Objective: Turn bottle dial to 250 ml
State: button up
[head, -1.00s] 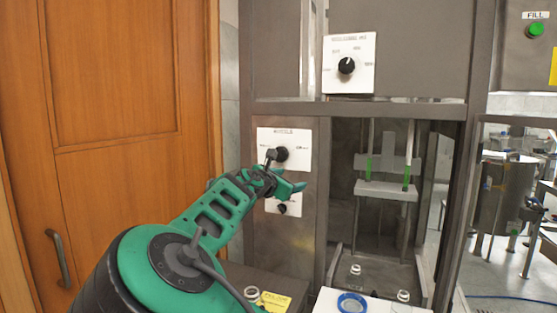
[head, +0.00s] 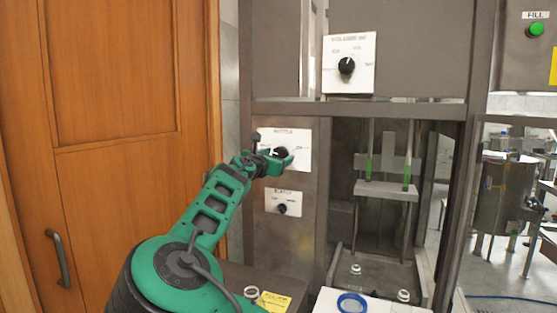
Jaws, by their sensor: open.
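The bottle dial is a black knob (head: 281,152) on a white panel (head: 296,138) labelled with a word like "BOTTLE", on the steel cabinet face. My gripper (head: 282,160) has its open green jaws at this knob and partly covers it. I cannot tell whether the jaws touch the knob. The knob's pointer direction and the panel's small numbers are too small or hidden to read.
A second dial (head: 282,208) sits on a white panel just below. A third dial (head: 346,66) is higher up to the right. A filling bay with green-tipped nozzles (head: 369,168) is right of the panels. A wooden door (head: 110,150) stands left.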

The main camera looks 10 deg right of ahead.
jog(key=shift+w+d, duration=0.35)
jog(key=shift+w, duration=0.1)
jog(key=c, duration=1.1)
jog(key=shift+o, duration=0.2)
jog(key=shift+d, duration=0.15)
